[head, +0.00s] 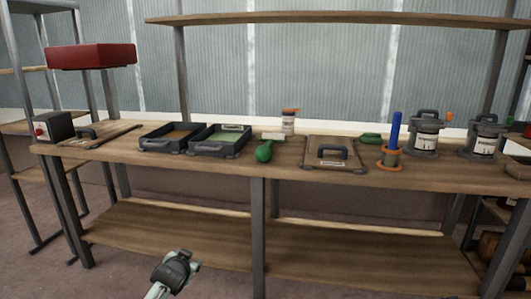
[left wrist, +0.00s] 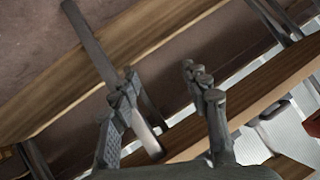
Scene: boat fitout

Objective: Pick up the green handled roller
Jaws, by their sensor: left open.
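The green handled roller (head: 264,151) lies on the workbench near the middle of the head view. Its rounded green handle points toward the front edge, and a pale roller part (head: 272,136) seems to lie behind it. My left gripper (head: 180,262) is low in front of the bench, below the top and well apart from the roller. In the left wrist view my left gripper (left wrist: 163,98) has its fingers spread with nothing between them. I cannot make out the roller in that view. My right gripper is not in view.
The workbench (head: 215,165) has two dark trays (head: 170,137) left of the roller and a board with a handle (head: 335,153) right of it. A white container (head: 288,122) stands behind. A blue-handled tool (head: 396,130) and lidded pots (head: 425,135) stand farther right.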

